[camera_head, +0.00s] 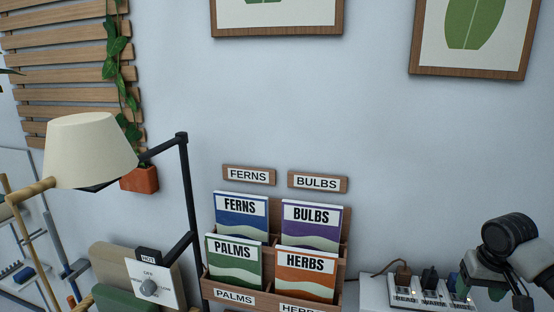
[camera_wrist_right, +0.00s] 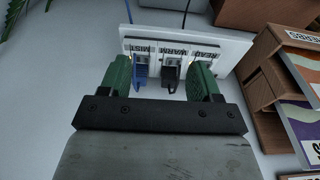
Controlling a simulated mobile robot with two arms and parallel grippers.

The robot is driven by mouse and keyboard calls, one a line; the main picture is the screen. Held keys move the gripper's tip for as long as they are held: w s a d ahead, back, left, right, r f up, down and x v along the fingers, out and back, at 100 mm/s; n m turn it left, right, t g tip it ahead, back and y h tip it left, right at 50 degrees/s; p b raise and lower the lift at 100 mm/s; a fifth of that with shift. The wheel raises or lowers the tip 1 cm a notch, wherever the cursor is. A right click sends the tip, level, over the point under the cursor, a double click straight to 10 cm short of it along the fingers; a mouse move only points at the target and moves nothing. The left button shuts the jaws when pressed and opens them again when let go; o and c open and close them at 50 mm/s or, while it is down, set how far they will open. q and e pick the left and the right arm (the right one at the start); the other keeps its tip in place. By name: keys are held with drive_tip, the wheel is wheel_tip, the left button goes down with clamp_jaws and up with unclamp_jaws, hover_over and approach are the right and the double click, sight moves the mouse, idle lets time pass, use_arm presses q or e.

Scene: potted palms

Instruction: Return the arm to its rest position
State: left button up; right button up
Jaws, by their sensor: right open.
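My right gripper (camera_head: 480,284) is at the lower right of the head view, at the right end of a white power strip (camera_head: 436,298). In the right wrist view the gripper (camera_wrist_right: 162,68) has two green fingers spread apart, with nothing held between them. The power strip (camera_wrist_right: 232,48) lies just beyond the fingertips. A blue plug (camera_wrist_right: 140,74) and a black plug (camera_wrist_right: 171,74) show in the gap between the fingers. I cannot tell whether a finger touches the strip. My left gripper is not in view.
A wooden rack (camera_head: 344,255) of seed packets stands left of the strip; its side (camera_wrist_right: 262,70) is close on the right in the wrist view.

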drive_tip(key=s+a+f+n+y, duration=0.1)
drive_tip(key=s+a+f+n, duration=0.3)
drive_tip(key=a+f, duration=0.45)
drive_tip(key=s+a+f+n, duration=0.2)
drive_tip(key=s+a+f, duration=0.55)
drive_tip(key=a, duration=0.25)
drive_tip(key=s+a+m+t, duration=0.1)
drive_tip(key=s+a, duration=0.1)
drive_tip(key=s, duration=0.7)
drive_tip(key=s+a+t, duration=0.1)
drive_tip(key=s+a, duration=0.1)
drive_tip(key=s, duration=0.7)
wheel_tip(320, 180, down, 25)
drive_tip(key=g, duration=0.1)
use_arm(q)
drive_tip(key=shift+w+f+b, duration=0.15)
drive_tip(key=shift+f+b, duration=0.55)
use_arm(e)
drive_tip(key=s+d+f+g, duration=0.1)
drive_tip(key=s+d+f, duration=0.1)
drive_tip(key=s+f, duration=1.5)
drive_tip(key=shift+d+f+g+h, duration=0.3)
drive_tip(key=shift+f+g, duration=0.1)
drive_tip(key=shift+f, duration=0.45)
